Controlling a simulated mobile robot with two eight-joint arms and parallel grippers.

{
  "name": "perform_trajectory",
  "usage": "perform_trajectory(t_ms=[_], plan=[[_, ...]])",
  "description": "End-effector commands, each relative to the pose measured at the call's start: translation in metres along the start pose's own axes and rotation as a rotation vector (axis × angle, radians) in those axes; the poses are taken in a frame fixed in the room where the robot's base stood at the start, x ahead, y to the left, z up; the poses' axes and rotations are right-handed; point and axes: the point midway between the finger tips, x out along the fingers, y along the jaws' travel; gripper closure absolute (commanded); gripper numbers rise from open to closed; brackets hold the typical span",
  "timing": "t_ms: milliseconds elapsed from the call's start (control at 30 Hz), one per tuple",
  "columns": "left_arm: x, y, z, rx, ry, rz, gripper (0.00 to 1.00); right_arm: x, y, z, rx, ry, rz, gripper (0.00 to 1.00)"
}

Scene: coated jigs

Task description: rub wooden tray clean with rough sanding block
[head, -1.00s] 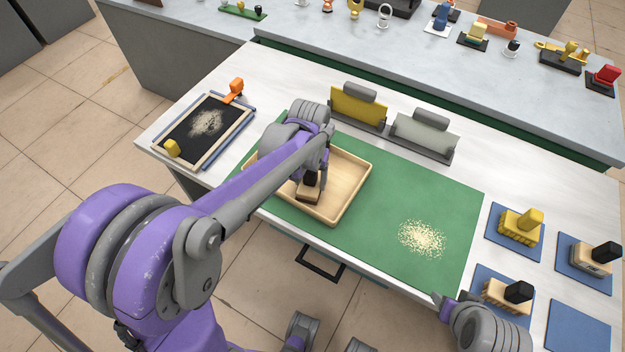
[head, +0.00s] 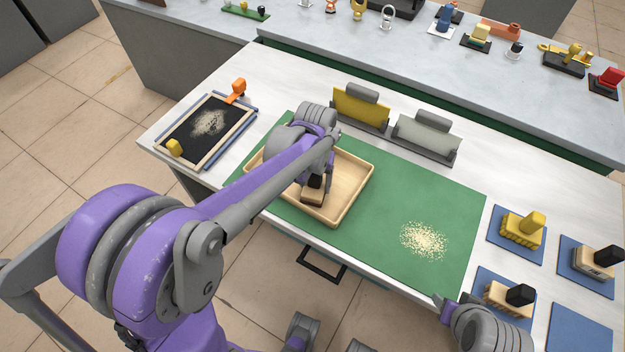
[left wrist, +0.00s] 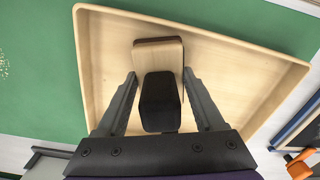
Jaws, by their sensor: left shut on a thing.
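The wooden tray (head: 357,191) lies on the green mat, with its light floor and raised rim also clear in the left wrist view (left wrist: 235,75). I see no marks on the part of its floor that shows. The sanding block (head: 312,197), a wooden base with a dark underside and a black handle, is inside the tray near its front wall. My left gripper (left wrist: 160,85) is shut on the black handle, one finger on each side. Whether the block touches the floor is hard to tell. My right gripper (head: 444,302) is at the table's front edge; its fingers are unclear.
Pale crumbs (head: 424,240) lie on the green mat (head: 400,190) right of the tray. A dark framed board (head: 185,145) with pale dust is at the left. Yellow (head: 360,107) and grey (head: 428,136) holders stand behind. Blue pads with brushes and blocks (head: 522,229) are at the right.

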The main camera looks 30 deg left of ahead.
Motion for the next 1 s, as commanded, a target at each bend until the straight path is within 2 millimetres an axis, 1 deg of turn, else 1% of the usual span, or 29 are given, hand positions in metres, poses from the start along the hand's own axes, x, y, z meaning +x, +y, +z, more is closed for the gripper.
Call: perform_trajectory(t_ms=[233, 567, 867, 1000], plan=[[0.000, -0.002, -0.001, -0.001, 0.000, 0.000, 0.75, 0.000, 0.000, 0.000, 0.000, 0.000, 0.000, 0.50], [0.003, -0.015, -0.004, -0.001, 0.000, 0.000, 0.75, 0.002, 0.000, 0.002, 0.000, -0.001, 0.000, 0.50], [0.003, -0.016, -0.004, -0.002, 0.001, -0.003, 0.75, 0.002, 0.000, 0.001, 0.000, -0.001, 0.000, 0.50], [-0.001, -0.016, -0.004, -0.001, 0.001, -0.003, 0.75, -0.001, 0.000, 0.000, 0.000, 0.000, 0.000, 0.50]])
